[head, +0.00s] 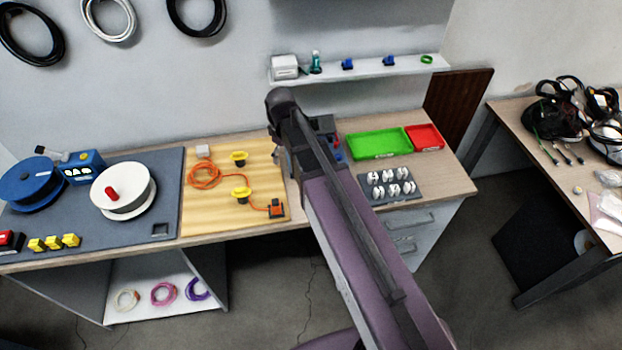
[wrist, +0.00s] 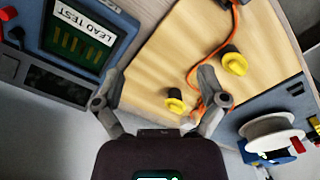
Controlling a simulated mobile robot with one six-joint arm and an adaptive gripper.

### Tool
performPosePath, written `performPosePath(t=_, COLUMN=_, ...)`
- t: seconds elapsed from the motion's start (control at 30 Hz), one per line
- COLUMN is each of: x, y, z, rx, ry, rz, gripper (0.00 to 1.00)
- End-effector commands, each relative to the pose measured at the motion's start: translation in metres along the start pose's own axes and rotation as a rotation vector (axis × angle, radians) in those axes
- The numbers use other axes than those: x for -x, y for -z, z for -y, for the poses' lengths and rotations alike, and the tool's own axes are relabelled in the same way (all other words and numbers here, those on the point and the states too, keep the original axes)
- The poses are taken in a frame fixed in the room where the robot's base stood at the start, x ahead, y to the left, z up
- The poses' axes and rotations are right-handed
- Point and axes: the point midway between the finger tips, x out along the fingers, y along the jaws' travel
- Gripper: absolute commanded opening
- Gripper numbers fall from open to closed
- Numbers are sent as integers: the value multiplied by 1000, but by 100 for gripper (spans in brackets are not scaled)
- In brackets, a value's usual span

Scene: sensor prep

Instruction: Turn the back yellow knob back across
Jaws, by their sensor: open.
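The back yellow knob (head: 239,158) stands on the light wooden board (head: 215,225), nearer the wall; it also shows in the wrist view (wrist: 175,105), small and close to the right finger. Which way it is turned is too small to tell. The front yellow knob (head: 241,193) stands nearer the table's front edge and shows larger in the wrist view (wrist: 235,62). My gripper (wrist: 160,77) is open with nothing between its fingers, apart from both knobs. In the head view it is mostly hidden by my arm, right of the board.
An orange cable (head: 205,175) is coiled on the board and runs to an orange box (head: 277,208). A LEAD TEST device (wrist: 80,35) stands beside the left finger. A white spool (head: 124,190) lies left; a green tray (head: 378,143) lies right.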

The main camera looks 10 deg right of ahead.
Motion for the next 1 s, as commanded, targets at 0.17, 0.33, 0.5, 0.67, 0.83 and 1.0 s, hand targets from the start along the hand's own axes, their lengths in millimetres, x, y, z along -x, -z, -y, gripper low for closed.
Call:
performPosePath(t=0.17, x=-8, y=-28, z=2, rx=-108, ry=0, rz=0, gripper=91)
performPosePath(t=0.33, x=-15, y=-51, z=3, rx=-212, ry=0, rz=0, gripper=91)
performPosePath(t=0.5, x=-20, y=-73, z=5, rx=-314, ry=0, rz=0, gripper=91)
performPosePath(t=0.67, x=-25, y=-90, z=6, rx=-396, ry=0, rz=0, gripper=91)
performPosePath(t=0.83, x=-27, y=-100, z=8, rx=-449, ry=0, rz=0, gripper=91)
performPosePath(t=1.0, x=-28, y=-104, z=8, rx=-469, ry=0, rz=0, gripper=91)
